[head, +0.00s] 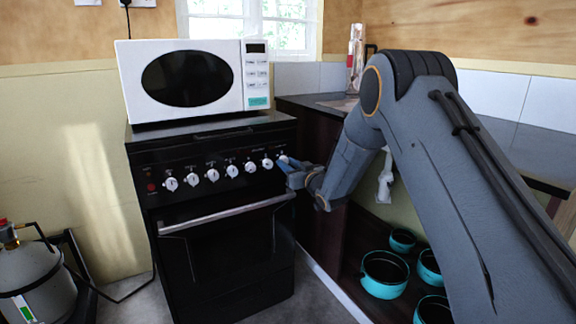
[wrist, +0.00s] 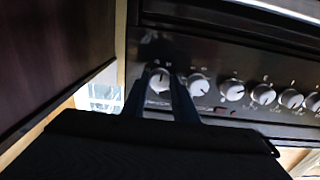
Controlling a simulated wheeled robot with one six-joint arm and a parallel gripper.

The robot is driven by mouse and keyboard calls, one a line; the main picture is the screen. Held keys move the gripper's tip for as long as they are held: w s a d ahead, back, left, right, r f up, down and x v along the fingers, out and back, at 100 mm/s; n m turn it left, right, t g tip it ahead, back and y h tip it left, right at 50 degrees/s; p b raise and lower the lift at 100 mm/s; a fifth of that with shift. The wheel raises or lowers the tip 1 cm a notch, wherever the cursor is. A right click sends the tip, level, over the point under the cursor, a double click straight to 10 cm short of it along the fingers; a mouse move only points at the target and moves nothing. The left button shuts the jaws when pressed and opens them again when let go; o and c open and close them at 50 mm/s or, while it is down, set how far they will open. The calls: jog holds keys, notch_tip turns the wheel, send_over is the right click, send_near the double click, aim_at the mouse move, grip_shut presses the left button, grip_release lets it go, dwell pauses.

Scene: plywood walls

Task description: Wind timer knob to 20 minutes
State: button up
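The black stove (head: 215,165) has a row of white knobs across its front panel. The rightmost knob (head: 283,158) is partly hidden by my gripper (head: 288,165) in the head view. The wrist view appears turned over, so this knob (wrist: 159,80) is at the left end of the row there. My gripper's dark fingers (wrist: 160,98) reach up to the panel on either side of that knob, with a gap between them. I cannot tell whether they touch it. The marks around the knobs are too small to read, so the timer setting cannot be told.
A white microwave (head: 185,80) stands on the stove. The oven handle (head: 225,214) runs below the knobs. A dark cabinet (head: 318,215) adjoins on the right, with several teal pots (head: 385,275) on its low shelf. A gas bottle (head: 28,280) stands at left.

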jog(key=o, duration=1)
jog(key=shift+o, duration=0.2)
jog(key=v, duration=0.7)
jog(key=shift+s+d+p, duration=0.25)
jog(key=shift+s+p, duration=0.1)
jog(key=shift+p, duration=0.1)
